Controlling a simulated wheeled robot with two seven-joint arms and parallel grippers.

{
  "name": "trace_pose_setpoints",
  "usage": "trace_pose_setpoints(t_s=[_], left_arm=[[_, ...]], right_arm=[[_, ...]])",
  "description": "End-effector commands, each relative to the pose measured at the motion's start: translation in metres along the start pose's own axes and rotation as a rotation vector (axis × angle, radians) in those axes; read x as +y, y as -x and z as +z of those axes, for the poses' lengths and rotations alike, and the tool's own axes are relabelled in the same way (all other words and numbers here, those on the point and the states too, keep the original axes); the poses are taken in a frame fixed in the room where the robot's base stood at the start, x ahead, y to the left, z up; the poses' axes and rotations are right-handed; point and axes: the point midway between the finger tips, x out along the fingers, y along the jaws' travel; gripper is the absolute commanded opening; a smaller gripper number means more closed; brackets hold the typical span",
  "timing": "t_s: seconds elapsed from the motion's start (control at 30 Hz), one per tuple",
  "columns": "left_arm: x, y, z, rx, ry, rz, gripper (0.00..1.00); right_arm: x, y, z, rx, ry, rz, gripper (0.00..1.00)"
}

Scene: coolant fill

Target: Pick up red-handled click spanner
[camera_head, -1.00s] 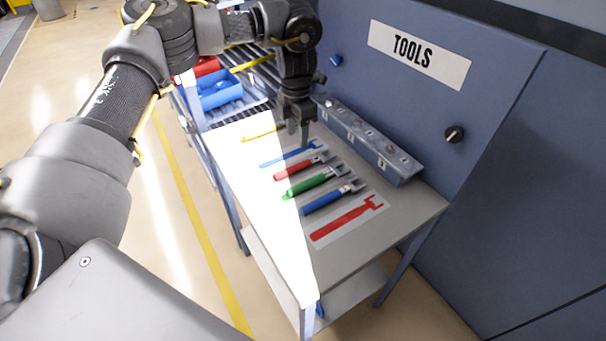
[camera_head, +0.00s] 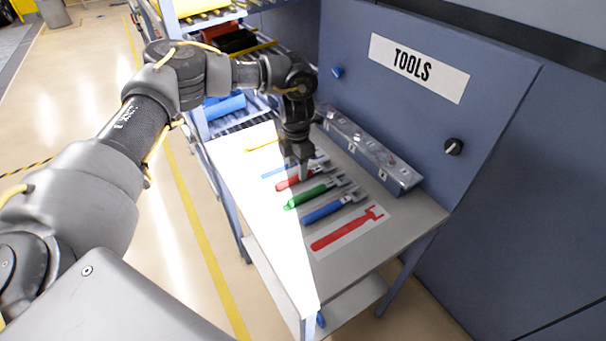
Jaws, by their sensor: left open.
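The red-handled click spanner (camera_head: 286,184) lies on the grey tool table (camera_head: 262,222), its handle end toward the left. My left gripper (camera_head: 303,172) points down at the red spanner and hides part of it. The jaws are open. Whether the fingers stand around the spanner or just above it, I cannot tell. A green-handled spanner (camera_head: 308,195) and a blue-handled spanner (camera_head: 326,211) lie beside it, toward the near side. My right gripper is not in view.
A flat red tool outline (camera_head: 345,230) marks the table's near part. Flat blue (camera_head: 280,171) and yellow (camera_head: 262,145) outlines lie beyond the red spanner. A grey box strip (camera_head: 370,154) runs along the back, below the TOOLS panel (camera_head: 417,68). Shelves with blue bins (camera_head: 224,106) stand behind.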

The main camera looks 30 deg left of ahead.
Motion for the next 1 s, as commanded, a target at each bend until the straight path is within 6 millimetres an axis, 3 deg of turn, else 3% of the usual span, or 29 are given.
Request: trace_pose_setpoints(t_s=[0.07,0.23,0.53,0.87,1.0], left_arm=[[0.001,-0.007,-0.006,0.004,0.001,0.000,0.46],[0.001,-0.030,-0.006,0.003,0.001,0.000,0.46],[0.001,-0.035,-0.005,0.000,0.001,0.001,0.44],[0.001,-0.035,-0.005,0.000,0.001,0.001,0.01],[0.001,-0.034,-0.005,0.000,0.001,0.001,0.00]], right_arm=[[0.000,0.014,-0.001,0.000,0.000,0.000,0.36],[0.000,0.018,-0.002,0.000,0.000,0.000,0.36],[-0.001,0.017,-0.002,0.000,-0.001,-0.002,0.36],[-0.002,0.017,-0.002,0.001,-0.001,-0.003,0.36],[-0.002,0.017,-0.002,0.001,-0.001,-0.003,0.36]])
